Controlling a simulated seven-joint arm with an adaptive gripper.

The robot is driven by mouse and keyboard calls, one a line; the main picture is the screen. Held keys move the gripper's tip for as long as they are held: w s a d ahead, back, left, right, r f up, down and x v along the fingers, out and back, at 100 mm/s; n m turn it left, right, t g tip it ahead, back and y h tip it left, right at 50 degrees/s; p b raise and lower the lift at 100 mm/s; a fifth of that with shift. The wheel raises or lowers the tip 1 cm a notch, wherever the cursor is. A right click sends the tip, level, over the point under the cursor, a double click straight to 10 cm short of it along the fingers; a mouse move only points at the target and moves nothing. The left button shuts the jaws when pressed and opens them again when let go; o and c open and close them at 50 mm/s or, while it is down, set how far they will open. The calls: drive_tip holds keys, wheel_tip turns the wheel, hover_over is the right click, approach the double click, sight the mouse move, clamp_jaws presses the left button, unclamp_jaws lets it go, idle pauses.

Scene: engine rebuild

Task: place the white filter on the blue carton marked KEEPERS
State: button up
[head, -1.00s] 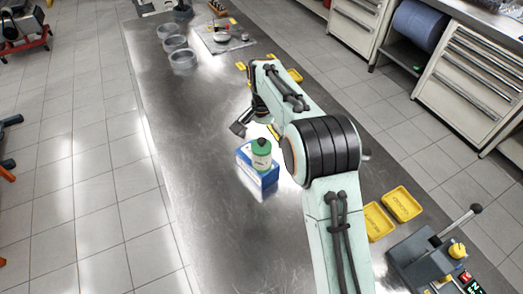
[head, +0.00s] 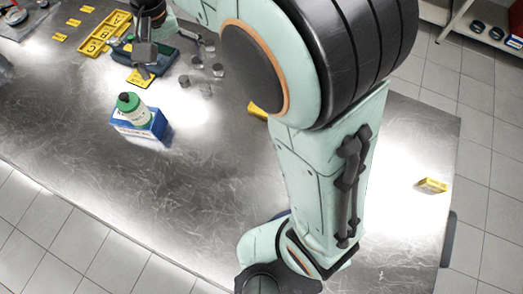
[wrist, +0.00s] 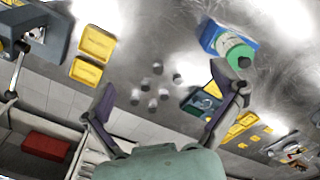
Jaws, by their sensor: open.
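A blue-and-white carton (head: 138,130) stands on the metal bench in the head view; its lettering is too small to read. A cylinder with a white body, green top and dark cap (head: 132,108) stands upright on it; I cannot tell whether this is the white filter. In the wrist view the carton (wrist: 213,36) and the cylinder (wrist: 236,52) show at upper right, beyond one finger. My gripper (wrist: 162,78) is open and empty, its fingers wide apart. In the head view my gripper (head: 145,52) is beyond the carton, apart from it.
A dark tray (head: 143,77) and a yellow compartment tray (head: 106,33) lie past the carton. Several small grey cylinders (wrist: 157,88) stand on the bench. Two yellow trays (wrist: 97,43) lie at upper left in the wrist view. Bench left of the carton is clear.

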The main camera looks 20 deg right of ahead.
drive_tip(key=s+d+f, duration=0.2)
drive_tip(key=s+d, duration=0.3)
drive_tip(key=s, duration=0.5)
drive_tip(key=s+d+f, duration=0.2)
drive_tip(key=s+d, duration=0.2)
drive_tip(key=s, duration=0.7)
drive_tip(key=shift+s+d+f+n+y, duration=0.15)
drive_tip(key=shift+d+n+y, duration=0.15)
drive_tip(key=shift+d+y, duration=0.1)
